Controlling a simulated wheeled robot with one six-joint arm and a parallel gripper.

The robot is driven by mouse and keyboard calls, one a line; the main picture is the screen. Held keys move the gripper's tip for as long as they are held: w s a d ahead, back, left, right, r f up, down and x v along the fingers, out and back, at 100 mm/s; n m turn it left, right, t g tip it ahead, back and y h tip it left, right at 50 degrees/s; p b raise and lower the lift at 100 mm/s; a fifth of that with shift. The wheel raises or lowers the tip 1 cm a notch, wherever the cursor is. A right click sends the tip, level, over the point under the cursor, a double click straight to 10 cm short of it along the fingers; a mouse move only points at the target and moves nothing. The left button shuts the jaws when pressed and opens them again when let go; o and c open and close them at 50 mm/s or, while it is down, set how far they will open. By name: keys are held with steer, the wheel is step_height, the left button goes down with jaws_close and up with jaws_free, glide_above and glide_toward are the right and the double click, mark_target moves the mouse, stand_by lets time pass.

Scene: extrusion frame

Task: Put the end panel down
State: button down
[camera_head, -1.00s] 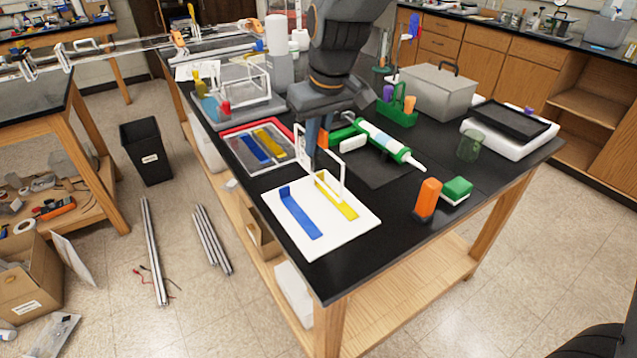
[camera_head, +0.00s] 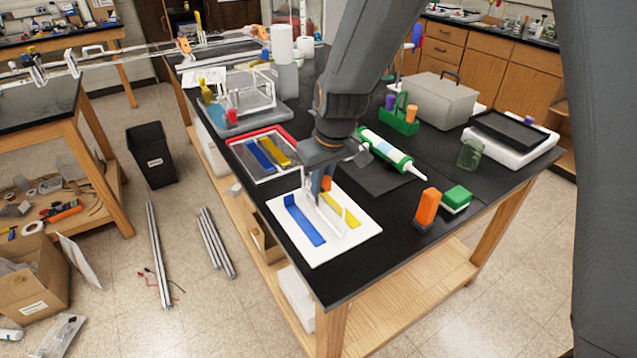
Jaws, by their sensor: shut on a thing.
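The end panel (camera_head: 331,217) is a clear plate with white edges, standing roughly upright over the white board. My gripper (camera_head: 319,190) is shut on its upper part, with the fingers partly hidden by the wrist above. The white board (camera_head: 350,240) lies on the black bench top and bears a blue strip (camera_head: 304,222) with a raised end and a yellow strip (camera_head: 345,210). The panel is between the two strips in the picture, partly covering the yellow one. I cannot tell whether its lower edge touches the board.
A red-rimmed tray (camera_head: 239,150) with blue and yellow pieces lies behind left. A green-and-white cartridge tube (camera_head: 386,148) lies behind right. An orange bottle (camera_head: 428,204) and a green-and-white block (camera_head: 456,197) stand to the right. Bare black bench lies between board and bottle.

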steer(key=shift+f, duration=0.15)
steer(key=c, duration=1.9)
jaws_free()
steer(key=b+v, duration=0.3)
steer(key=v, duration=0.9)
